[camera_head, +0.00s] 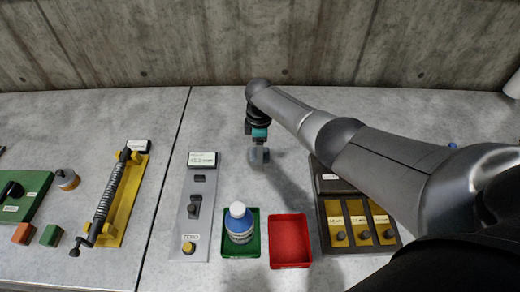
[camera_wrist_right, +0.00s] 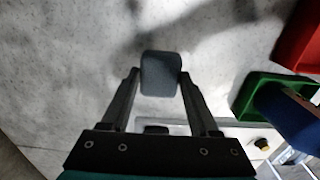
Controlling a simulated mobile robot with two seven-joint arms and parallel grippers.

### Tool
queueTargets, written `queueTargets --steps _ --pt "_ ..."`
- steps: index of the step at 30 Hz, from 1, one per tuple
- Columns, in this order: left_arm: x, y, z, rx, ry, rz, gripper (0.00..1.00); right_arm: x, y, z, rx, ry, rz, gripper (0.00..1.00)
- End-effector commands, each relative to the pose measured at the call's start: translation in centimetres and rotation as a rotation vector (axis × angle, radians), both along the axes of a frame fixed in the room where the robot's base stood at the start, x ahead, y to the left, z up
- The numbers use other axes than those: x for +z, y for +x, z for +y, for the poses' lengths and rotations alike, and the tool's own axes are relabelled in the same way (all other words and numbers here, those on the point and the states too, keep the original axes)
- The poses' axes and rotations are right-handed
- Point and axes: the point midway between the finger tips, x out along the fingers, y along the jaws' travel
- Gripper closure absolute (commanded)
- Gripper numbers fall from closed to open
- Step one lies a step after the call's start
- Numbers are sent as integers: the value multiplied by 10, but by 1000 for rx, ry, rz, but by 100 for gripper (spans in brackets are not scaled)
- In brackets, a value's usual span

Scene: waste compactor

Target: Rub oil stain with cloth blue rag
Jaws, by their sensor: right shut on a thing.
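My right gripper (camera_head: 258,142) reaches in from the right over the grey table. It is shut on a small grey-blue pad, which I take to be the blue rag (camera_head: 260,156). In the right wrist view the rag (camera_wrist_right: 160,72) sits between the two fingertips (camera_wrist_right: 158,84). The rag is low over or on the bare table; I cannot tell if it touches. No oil stain can be made out clearly; dark patches around the rag in the wrist view look like shadows. My left gripper is not in view.
A blue bottle (camera_head: 239,224) stands in a green tray (camera_head: 256,250), beside an empty red tray (camera_head: 290,241). A grey switch panel (camera_head: 183,235) lies left, a dark box with yellow panels (camera_head: 327,240) right. A yellow spring device (camera_head: 127,210) is further left. A concrete wall (camera_head: 200,40) stands behind.

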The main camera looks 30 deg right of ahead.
Motion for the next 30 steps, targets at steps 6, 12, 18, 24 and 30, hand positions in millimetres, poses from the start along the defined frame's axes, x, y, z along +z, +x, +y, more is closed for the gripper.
queueTargets --steps 6,12,18,24,30 --pt "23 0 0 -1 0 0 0 23 0 0 1 1 0 83" --pt "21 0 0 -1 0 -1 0 21 0 0 1 0 -1 83" --pt "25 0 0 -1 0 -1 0 26 1 0 1 0 -1 83" --pt "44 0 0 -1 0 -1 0 45 1 0 0 1 -2 83" --pt "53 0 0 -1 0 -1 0 53 1 0 0 0 -1 83"
